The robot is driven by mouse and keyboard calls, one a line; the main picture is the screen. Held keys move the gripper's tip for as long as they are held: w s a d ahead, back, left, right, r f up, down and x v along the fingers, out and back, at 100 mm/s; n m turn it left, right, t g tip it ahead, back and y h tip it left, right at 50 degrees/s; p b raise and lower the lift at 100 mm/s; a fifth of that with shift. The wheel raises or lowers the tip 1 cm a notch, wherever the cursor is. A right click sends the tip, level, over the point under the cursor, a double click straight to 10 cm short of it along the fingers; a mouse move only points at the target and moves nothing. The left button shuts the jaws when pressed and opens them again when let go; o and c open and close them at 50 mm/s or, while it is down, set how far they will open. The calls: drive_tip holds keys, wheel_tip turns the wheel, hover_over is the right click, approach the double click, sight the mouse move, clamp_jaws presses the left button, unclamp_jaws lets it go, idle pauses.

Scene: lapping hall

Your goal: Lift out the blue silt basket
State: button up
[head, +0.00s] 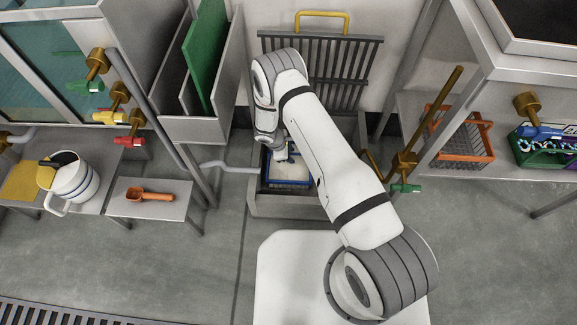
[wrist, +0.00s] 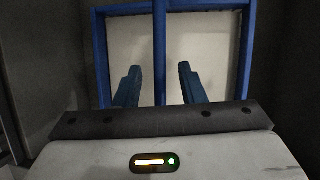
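The blue silt basket (head: 287,185) sits down inside a grey floor box (head: 285,205) in the head view, with a pale inside. In the wrist view its blue frame (wrist: 247,50) surrounds pale surfaces, and a blue middle bar (wrist: 160,45) runs toward me. My gripper (wrist: 158,72) is open, with one finger on each side of that bar. Gaps show between the fingers and the bar. In the head view my gripper (head: 282,153) is low over the basket, and my arm hides part of the box. I cannot tell the exact height of the fingertips against the bar.
A dark slatted grate (head: 335,65) with a yellow handle leans on the wall behind the box. The box walls are close around the basket. An orange basket (head: 460,145) stands on a shelf at right. A white jug (head: 77,182) and orange scoop (head: 150,196) are at left.

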drive_tip(key=shift+f+b, duration=0.25)
drive_tip(key=shift+b, duration=0.15)
idle(0.5)
clamp_jaws()
idle(1.3)
